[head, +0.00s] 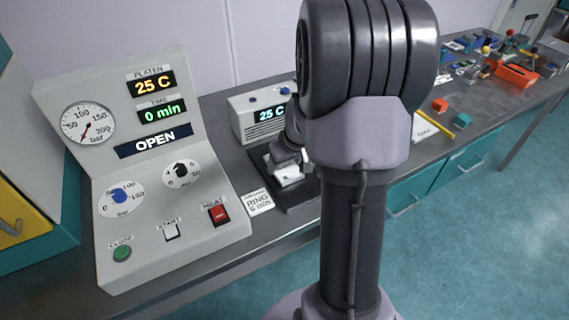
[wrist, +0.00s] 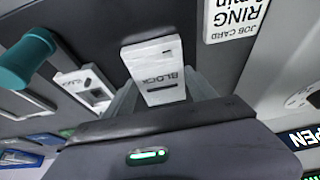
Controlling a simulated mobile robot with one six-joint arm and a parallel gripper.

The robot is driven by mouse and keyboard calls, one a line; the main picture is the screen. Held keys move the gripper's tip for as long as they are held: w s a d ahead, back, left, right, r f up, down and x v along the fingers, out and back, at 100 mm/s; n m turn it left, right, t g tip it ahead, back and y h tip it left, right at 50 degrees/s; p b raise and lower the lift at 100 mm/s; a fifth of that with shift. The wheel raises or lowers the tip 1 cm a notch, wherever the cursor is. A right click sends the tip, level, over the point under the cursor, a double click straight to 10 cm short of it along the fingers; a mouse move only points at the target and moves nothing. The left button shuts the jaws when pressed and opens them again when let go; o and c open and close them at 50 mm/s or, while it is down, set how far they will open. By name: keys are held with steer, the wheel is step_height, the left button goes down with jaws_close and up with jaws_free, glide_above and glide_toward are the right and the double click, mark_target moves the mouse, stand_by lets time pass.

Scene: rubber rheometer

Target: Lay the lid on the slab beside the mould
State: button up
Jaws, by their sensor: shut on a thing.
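My gripper (wrist: 163,95) is shut on the lid (wrist: 153,62), a pale plate marked BLOCK, in the wrist view. The lid sticks out beyond the fingertips over the dark slab (wrist: 95,25). The mould (wrist: 72,78), a pale block with a square opening and the same marking, sits on the slab left of the lid, apart from it. In the head view my arm hides much of the slab (head: 297,200); pale pieces show under my gripper (head: 288,160), but I cannot tell lid from mould there. The gap between lid and slab is unclear.
A job card (head: 260,202) lies left of the slab in the head view. The control console (head: 165,180) reads OPEN and 25 C. A smaller 25 C unit (head: 258,118) stands behind the slab. A teal handle (wrist: 22,62) is left in the wrist view.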

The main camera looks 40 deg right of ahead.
steer(key=shift+f, duration=0.2)
steer(key=o, duration=1.7)
